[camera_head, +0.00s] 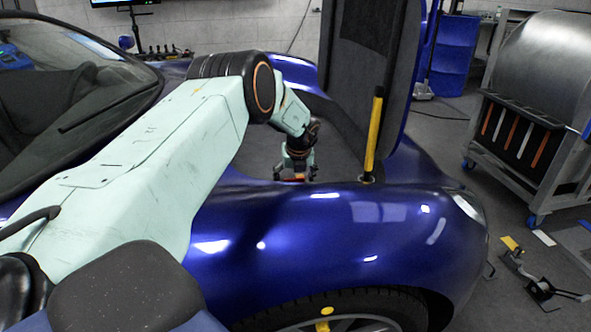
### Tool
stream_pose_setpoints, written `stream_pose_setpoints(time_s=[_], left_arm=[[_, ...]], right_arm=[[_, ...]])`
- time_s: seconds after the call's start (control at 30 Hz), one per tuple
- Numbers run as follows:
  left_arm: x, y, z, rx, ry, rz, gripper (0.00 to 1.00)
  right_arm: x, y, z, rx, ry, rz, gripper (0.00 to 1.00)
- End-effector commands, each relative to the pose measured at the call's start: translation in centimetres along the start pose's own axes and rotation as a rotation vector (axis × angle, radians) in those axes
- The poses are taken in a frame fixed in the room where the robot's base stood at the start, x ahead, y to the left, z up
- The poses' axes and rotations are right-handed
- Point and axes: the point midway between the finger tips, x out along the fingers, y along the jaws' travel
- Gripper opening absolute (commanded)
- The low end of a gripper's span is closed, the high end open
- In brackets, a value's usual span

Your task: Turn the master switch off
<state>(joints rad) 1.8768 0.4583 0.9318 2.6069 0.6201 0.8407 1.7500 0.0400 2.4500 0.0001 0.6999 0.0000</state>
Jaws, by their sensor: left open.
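My left gripper (296,171) hangs down into the open front compartment (325,150) of a blue car (350,215). It is small in the picture, with its fingers pointing down and open. A small red-orange part (291,179) shows at its fingertips, just above the near edge of the compartment. I cannot tell whether this is the master switch or whether the fingers touch it. No other part that looks like a switch is clear, and the near fender hides the lower part of the compartment. My right gripper is not in view.
A yellow and black post (373,135) stands on the fender right of my gripper. The raised dark lid (362,65) is behind it. A metal cart (530,110) and a blue barrel (455,50) stand at right. A small metal device (540,286) lies on the floor.

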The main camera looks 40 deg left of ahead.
Motion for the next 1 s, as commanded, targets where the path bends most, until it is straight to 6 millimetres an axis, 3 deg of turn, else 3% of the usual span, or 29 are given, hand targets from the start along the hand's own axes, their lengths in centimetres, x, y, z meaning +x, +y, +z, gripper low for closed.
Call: stream_pose_setpoints(time_s=[0.6,0.8,1.0], left_arm=[[-9.8,-0.1,0.1,-0.002,0.0,-0.003,0.83],[-11.4,0.0,0.0,-0.001,0.0,-0.002,0.83],[-11.6,0.0,0.0,-0.001,0.0,0.0,0.83]], right_arm=[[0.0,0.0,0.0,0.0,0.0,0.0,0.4],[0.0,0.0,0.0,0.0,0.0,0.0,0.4],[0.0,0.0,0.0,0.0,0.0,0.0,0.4]])
